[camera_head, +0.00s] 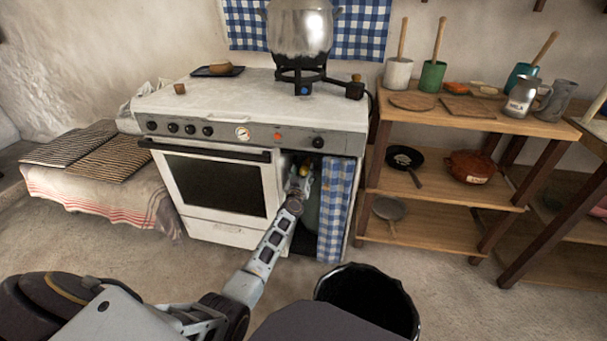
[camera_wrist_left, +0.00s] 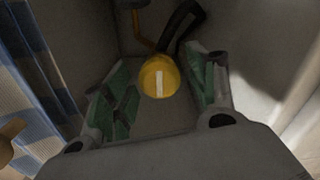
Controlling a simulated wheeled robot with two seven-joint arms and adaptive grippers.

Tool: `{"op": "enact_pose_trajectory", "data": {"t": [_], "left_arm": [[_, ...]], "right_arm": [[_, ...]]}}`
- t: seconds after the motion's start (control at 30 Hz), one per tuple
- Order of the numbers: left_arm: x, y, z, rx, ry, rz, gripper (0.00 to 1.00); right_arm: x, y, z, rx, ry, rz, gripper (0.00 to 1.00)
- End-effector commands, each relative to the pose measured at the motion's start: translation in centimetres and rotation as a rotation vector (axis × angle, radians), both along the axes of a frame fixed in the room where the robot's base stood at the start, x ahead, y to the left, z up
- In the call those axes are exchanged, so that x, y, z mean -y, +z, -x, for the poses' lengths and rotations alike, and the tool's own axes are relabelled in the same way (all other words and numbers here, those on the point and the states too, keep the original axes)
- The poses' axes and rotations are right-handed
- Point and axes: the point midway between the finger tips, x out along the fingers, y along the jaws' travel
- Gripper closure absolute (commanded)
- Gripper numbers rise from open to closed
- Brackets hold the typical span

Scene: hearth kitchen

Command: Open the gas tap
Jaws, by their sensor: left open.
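The gas tap is a round yellow knob (camera_wrist_left: 159,77) with a white bar that runs upright in the left wrist view. It sits inside the open compartment at the right of the stove (camera_head: 222,229), where a small bit of yellow (camera_head: 304,171) shows in the head view. My left gripper (camera_head: 299,183) reaches into this compartment. In the left wrist view its green-padded fingers (camera_wrist_left: 160,90) are open, one on each side of the knob, with gaps showing between pads and knob. A dark hose (camera_wrist_left: 181,27) runs behind the knob. My right gripper is not in view.
A blue checked curtain (camera_head: 336,208) hangs at the compartment's right side, close to my arm. A black bin (camera_head: 372,296) stands on the floor in front. A wooden shelf (camera_head: 437,231) stands to the right. A large pot (camera_head: 299,30) is on a burner above.

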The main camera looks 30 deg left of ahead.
Motion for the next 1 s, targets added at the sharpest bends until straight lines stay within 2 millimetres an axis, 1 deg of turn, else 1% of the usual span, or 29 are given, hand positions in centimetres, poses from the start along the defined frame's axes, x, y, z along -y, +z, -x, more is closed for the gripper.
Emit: {"op": "enact_pose_trajectory", "data": {"t": [0.07, 0.43, 0.77, 1.0], "left_arm": [[-0.01, 0.01, 0.0, 0.0, 0.0, 0.0, 0.42], [-0.02, -0.01, 0.01, 0.0, 0.0, 0.0, 0.88], [-0.01, -0.01, 0.02, 0.005, 0.0, 0.02, 0.88], [-0.02, -0.02, 0.03, 0.024, 0.0, 0.091, 0.88]], "right_arm": [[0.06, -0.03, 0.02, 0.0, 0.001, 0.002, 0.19], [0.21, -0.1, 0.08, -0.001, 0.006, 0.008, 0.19], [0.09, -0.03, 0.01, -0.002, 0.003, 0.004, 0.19], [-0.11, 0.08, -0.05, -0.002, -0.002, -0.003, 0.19]]}}
